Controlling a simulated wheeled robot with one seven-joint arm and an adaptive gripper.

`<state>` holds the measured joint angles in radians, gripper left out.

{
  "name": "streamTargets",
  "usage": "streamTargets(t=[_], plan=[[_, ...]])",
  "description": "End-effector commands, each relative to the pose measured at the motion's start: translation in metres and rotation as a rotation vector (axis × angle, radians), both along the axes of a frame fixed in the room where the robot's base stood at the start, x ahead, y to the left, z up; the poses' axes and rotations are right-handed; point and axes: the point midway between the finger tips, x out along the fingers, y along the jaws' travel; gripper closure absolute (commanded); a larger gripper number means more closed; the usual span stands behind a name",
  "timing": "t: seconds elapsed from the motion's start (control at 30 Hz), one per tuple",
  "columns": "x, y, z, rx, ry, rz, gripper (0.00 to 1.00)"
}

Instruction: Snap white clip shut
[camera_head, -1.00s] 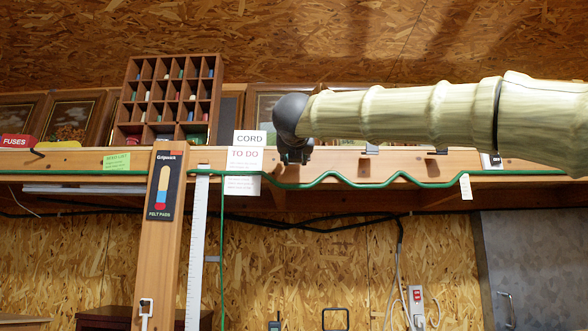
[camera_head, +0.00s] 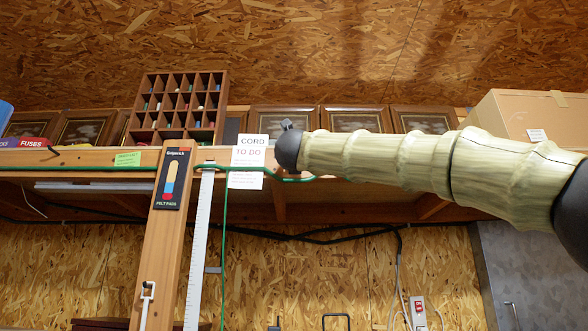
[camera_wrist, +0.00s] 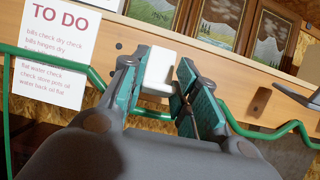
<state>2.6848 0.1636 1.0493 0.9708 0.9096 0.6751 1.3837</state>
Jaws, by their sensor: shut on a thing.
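The white clip (camera_wrist: 157,70) is a small pale block on the face of the wooden beam. My gripper (camera_wrist: 157,88) has its teal-padded fingers on either side of it and is shut on it. The green cord (camera_wrist: 42,53) runs along the beam, passes below the clip behind my fingers and comes out on the right. Whether the cord lies inside the clip is hidden. In the head view the cord (camera_head: 100,168) shows along the beam, while my arm covers the clip.
A paper TO DO sign (camera_wrist: 58,50) hangs left of my fingers, with cord in front of it. A grey bracket (camera_wrist: 290,75) sticks out on the right. A cardboard box (camera_head: 528,115), framed pictures (camera_head: 356,119) and a compartment rack (camera_head: 178,106) stand on the beam's shelf.

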Motion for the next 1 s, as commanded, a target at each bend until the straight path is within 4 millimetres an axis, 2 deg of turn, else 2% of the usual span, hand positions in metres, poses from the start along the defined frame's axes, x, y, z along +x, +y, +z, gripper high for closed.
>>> streamTargets(t=[0.03,1.0], plan=[[0.002,0.000,-0.011,0.001,-0.017,-0.001,0.94],[0.018,0.001,-0.020,0.000,-0.358,0.000,0.94]])
